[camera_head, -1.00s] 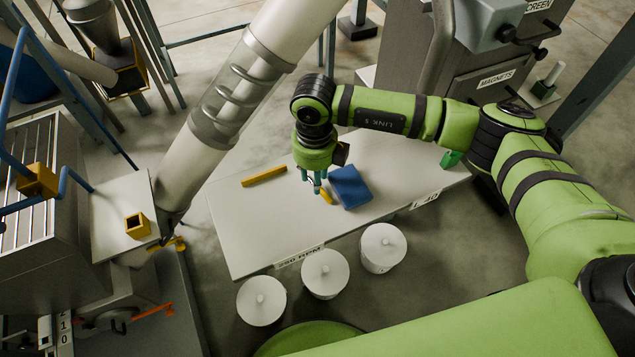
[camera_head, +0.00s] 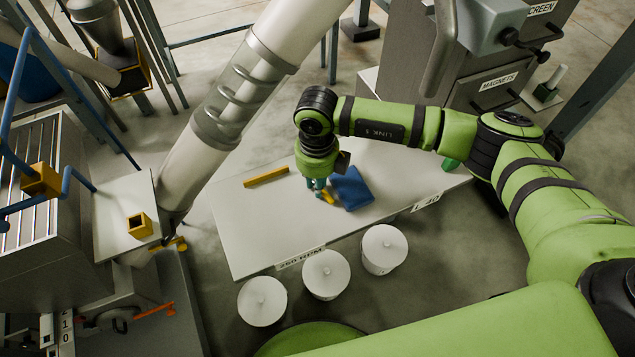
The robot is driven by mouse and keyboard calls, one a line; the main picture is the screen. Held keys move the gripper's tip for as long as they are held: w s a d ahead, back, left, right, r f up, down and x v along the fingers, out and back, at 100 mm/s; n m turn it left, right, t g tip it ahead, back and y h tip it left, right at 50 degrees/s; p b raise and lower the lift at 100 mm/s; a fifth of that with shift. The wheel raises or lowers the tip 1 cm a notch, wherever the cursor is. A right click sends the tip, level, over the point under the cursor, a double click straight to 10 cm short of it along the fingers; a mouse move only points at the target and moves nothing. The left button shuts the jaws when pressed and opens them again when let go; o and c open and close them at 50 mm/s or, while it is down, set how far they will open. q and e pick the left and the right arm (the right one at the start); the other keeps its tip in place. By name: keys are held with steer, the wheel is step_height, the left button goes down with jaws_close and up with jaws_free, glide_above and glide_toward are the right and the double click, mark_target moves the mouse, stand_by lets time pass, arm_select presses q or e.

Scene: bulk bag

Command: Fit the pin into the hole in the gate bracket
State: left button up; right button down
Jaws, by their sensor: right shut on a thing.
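My right gripper (camera_head: 319,187) points down over the white table and is shut on a small yellow piece (camera_head: 328,197), which looks like the pin. The piece is at or just above the tabletop, beside a blue cloth-like block (camera_head: 351,187); its upper part is hidden by the fingers. At the left, a yellow block with a dark square opening (camera_head: 139,227) sits on a pale shelf. Small yellow parts (camera_head: 176,244) show at the lower end of the big pipe. I cannot tell which of these is the gate bracket. My left gripper is not in view.
A longer yellow bar (camera_head: 266,177) lies on the white table (camera_head: 250,230). Several white lidded tubs stand along its front edge. The thick slanted pipe (camera_head: 215,125) stands between the table and the left shelf. The table's left part is clear.

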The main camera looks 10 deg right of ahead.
step_height(320, 180, up, 4)
steer(key=shift+f+b, duration=0.2)
steer(key=shift+b, duration=0.15)
steer(key=s+d+r+b, duration=0.1)
steer(key=s+d+r, duration=0.6)
steer(key=d, duration=0.2)
steer(key=shift+s, duration=0.2)
